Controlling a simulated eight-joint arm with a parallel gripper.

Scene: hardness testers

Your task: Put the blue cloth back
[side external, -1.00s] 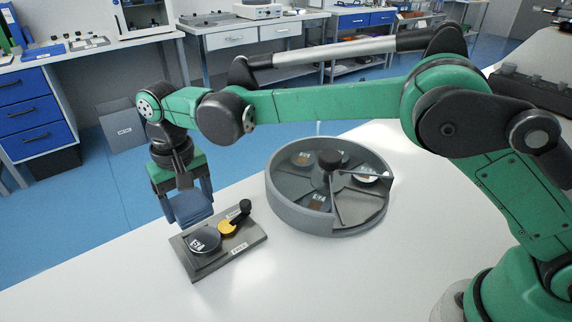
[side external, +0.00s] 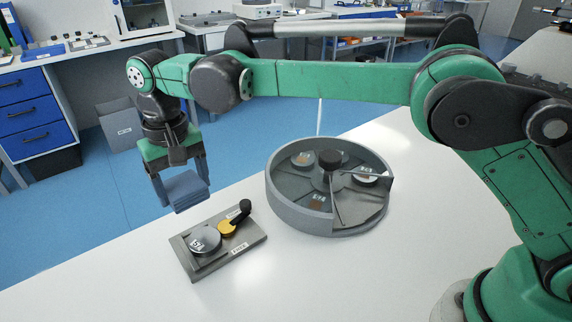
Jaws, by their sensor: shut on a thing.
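My gripper (side external: 182,183) is shut on a folded blue cloth (side external: 187,192). The cloth hangs between the fingers, in the air above the back left of the grey fixture plate (side external: 243,256) on the white table. The plate carries a round disc (side external: 205,240) with a dark label and a yellow clamp (side external: 227,228) with a black knob. The cloth looks apart from the plate and the disc. The disc's top shows clear of the cloth.
A round grey carousel tray (side external: 300,219) with dividers and several labelled discs stands right of the plate. The white table (side external: 330,275) is clear in front. Its far left edge runs behind the plate, with blue floor beyond.

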